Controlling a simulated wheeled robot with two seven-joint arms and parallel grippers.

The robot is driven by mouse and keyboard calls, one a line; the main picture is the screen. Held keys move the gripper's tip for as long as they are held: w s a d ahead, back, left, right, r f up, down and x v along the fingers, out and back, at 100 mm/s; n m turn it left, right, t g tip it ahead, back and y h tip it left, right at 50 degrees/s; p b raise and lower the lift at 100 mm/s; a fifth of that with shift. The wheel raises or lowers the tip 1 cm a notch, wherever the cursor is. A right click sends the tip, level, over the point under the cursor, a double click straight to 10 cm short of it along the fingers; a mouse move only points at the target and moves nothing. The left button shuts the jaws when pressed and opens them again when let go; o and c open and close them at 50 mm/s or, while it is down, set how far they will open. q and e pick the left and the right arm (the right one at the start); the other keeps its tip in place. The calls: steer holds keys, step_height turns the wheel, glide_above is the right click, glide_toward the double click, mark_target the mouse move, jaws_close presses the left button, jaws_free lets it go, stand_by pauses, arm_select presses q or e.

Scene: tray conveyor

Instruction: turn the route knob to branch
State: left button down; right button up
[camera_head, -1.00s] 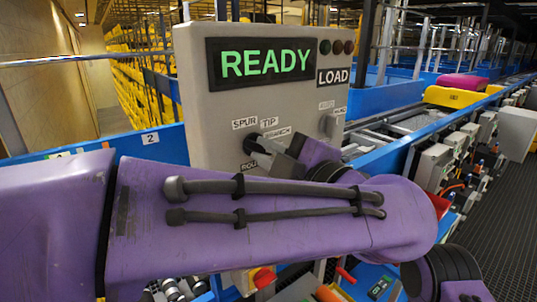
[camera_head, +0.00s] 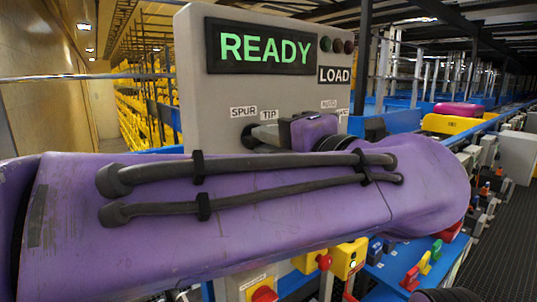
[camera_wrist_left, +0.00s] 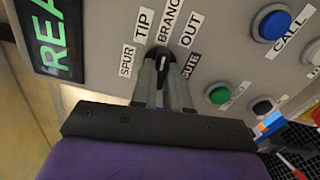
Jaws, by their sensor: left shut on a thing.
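The grey control panel (camera_head: 191,75) carries a dark route knob (camera_wrist_left: 160,51), ringed by labels SPUR, TIP, BRANCH and OUT, with ROUTE below it. My left gripper (camera_wrist_left: 162,62) is shut on the knob, one finger on each side, in the left wrist view. Which label the knob points to cannot be told, as the fingers cover most of it. In the head view my left gripper (camera_head: 265,136) reaches the panel below the SPUR and TIP labels, and the arm hides the lower panel. My right gripper is not in view.
The panel display (camera_head: 265,47) reads READY, with a LOAD label beside it. A conveyor with a yellow tray (camera_head: 446,124) runs at the right.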

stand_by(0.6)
arm_select(q)
steer(key=c, duration=1.1)
jaws_free()
steer(key=shift+w, duration=0.1)
steer(key=b+v, duration=0.1)
steer(key=v, duration=0.9)
steer(key=shift+s+d+b, duration=0.15)
steer(key=shift+s+b, duration=0.15)
steer(key=shift+b, duration=0.1)
